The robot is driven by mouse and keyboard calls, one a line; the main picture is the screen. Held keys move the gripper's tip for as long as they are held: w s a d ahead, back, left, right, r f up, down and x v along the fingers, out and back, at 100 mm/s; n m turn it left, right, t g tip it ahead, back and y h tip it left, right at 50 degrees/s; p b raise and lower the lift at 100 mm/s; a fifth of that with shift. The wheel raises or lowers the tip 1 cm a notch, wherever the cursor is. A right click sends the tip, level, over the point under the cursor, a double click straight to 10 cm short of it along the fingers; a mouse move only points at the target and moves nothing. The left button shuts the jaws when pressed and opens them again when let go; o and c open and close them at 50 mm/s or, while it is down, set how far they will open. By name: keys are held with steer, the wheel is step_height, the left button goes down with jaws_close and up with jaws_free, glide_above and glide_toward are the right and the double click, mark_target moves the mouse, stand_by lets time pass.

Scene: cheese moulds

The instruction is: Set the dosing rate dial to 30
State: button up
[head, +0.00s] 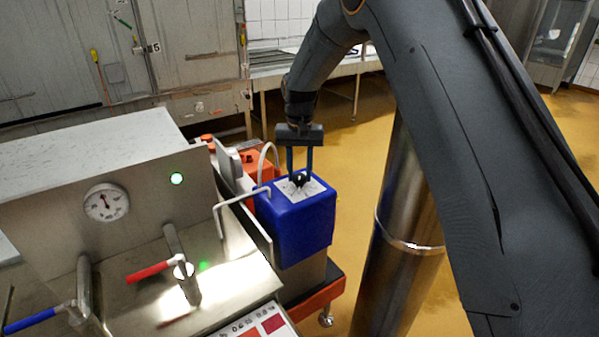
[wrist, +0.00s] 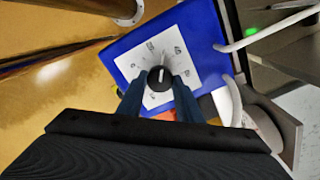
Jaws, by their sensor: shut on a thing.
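The dosing rate dial is a black knob (wrist: 159,78) with a white pointer line, on a white scale plate (wrist: 190,50) on top of a blue box (head: 290,232). In the wrist view the blue box (wrist: 125,62) fills the upper middle. My gripper (wrist: 160,88) has its two fingers on either side of the knob and is shut on it. In the head view my gripper (head: 300,172) reaches down onto the plate from above. The scale's numbers are too small to read surely, so I cannot tell the setting.
A steel panel with a round gauge (head: 106,202), a green light (head: 177,179), a red-handled valve (head: 150,271) and a blue-handled valve (head: 40,317) stands at the left. A bent steel rail (head: 232,201) runs close beside the box. Yellow floor (head: 350,170) is free behind it.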

mark_target(298, 176)
steer(key=o, duration=1)
steer(key=shift+o, duration=0.2)
steer(key=shift+a+r+b, duration=0.1)
steer(key=shift+r+b, duration=0.85)
steer(key=shift+r, duration=3)
steer(key=shift+s+a, duration=0.1)
